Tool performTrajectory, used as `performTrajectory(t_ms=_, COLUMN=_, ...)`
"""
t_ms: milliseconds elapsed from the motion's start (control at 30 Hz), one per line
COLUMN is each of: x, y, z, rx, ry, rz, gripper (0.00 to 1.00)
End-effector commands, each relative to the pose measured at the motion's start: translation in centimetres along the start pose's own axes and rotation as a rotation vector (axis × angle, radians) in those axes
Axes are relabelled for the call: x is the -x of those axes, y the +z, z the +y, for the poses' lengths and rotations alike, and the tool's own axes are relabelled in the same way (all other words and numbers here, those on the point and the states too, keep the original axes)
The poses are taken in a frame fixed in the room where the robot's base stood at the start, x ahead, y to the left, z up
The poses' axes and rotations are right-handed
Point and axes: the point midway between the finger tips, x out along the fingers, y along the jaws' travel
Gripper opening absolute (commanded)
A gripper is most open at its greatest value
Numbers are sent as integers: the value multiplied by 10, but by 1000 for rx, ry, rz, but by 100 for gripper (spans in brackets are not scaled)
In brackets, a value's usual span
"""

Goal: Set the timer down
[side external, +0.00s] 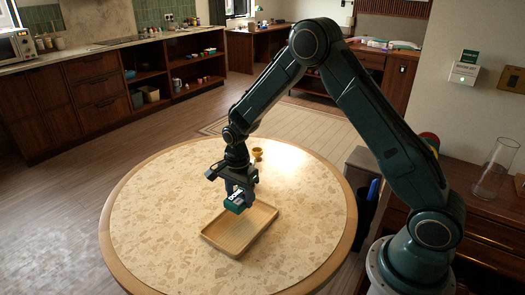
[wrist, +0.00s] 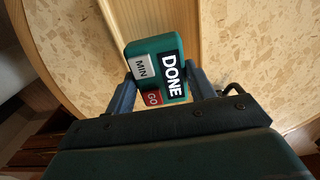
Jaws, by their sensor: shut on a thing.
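The timer (wrist: 148,52) is a green block with a black "DONE" display, a grey "MIN" button and a red "GO" button. My gripper (wrist: 160,85) is shut on it, with one finger on each side. In the side external view my gripper (side external: 238,188) points down and the timer (side external: 236,203) hangs at its tip. The timer is over the far left part of a wooden tray (side external: 240,233) on the round table (side external: 165,220). I cannot tell whether its underside touches the tray.
A small yellow-brown cup (side external: 257,154) stands on the table behind my gripper. The speckled tabletop is otherwise clear around the tray. A glass cylinder (side external: 495,168) stands on the side cabinet at the right, away from the table.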

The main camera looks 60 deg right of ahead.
Motion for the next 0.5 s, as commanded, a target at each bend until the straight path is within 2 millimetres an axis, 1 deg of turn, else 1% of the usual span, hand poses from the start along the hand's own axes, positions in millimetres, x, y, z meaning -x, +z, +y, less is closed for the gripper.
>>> performTrajectory(t_ms=33, x=-10, y=0, z=0, rx=0, ry=3, rz=0, gripper=26)
performTrajectory(t_ms=200, x=-32, y=0, z=0, rx=0, ry=0, rz=0, gripper=26)
performTrajectory(t_ms=300, x=-39, y=0, z=0, rx=0, ry=0, rz=0, gripper=26)
performTrajectory(t_ms=500, x=-40, y=0, z=-1, rx=0, ry=-2, rz=0, gripper=26)
